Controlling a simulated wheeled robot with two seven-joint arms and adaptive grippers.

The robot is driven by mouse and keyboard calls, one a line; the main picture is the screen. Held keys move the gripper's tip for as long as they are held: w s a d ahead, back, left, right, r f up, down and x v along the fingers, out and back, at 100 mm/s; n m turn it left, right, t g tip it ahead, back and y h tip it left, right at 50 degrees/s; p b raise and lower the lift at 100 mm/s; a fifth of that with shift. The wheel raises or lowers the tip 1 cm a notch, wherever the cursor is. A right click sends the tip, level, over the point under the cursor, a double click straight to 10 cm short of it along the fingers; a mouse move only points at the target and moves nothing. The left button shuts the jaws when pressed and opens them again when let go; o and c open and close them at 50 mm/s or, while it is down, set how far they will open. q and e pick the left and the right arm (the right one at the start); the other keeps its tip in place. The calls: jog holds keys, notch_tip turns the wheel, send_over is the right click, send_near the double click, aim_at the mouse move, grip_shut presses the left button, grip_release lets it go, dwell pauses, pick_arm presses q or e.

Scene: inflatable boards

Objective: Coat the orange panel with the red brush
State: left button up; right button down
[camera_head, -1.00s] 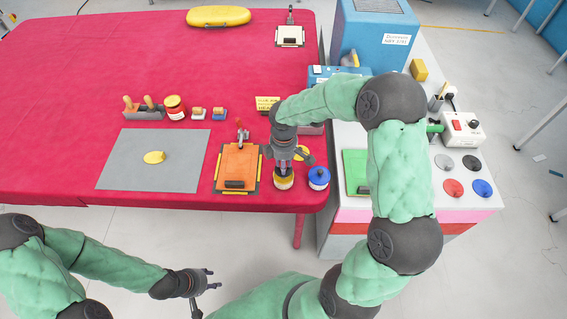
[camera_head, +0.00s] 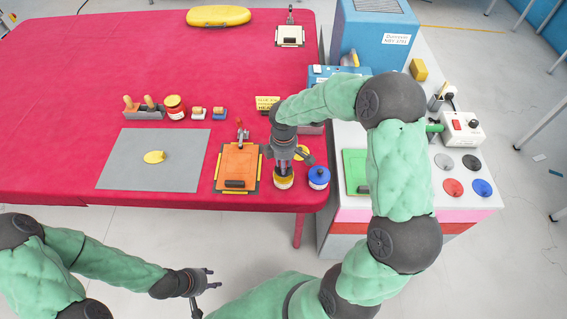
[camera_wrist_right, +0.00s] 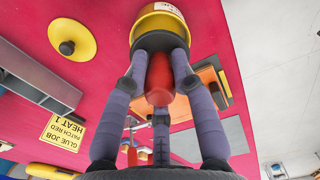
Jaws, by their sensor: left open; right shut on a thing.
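The orange panel (camera_head: 238,163) lies on a dark board at the front of the red table, clamped at its back and with a black block on its front edge. My right gripper (camera_head: 284,167) is just right of it, over an open yellow-rimmed pot (camera_head: 283,183). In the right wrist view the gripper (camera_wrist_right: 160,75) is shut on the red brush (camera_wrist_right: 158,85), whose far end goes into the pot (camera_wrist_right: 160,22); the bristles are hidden. The orange panel (camera_wrist_right: 208,78) shows partly behind the fingers. My left gripper (camera_head: 207,288) is open and empty in front of the table.
A blue-lidded pot (camera_head: 318,178) stands close right of the open pot. A yellow lid (camera_wrist_right: 72,36) lies nearby. A grey sheet (camera_head: 125,165) with a yellow piece lies left of the panel. A bench with a green panel (camera_head: 354,165) stands right.

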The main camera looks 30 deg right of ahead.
jog(key=shift+r+p, duration=2.85)
jog(key=shift+r, duration=0.65)
jog(key=shift+f, duration=0.1)
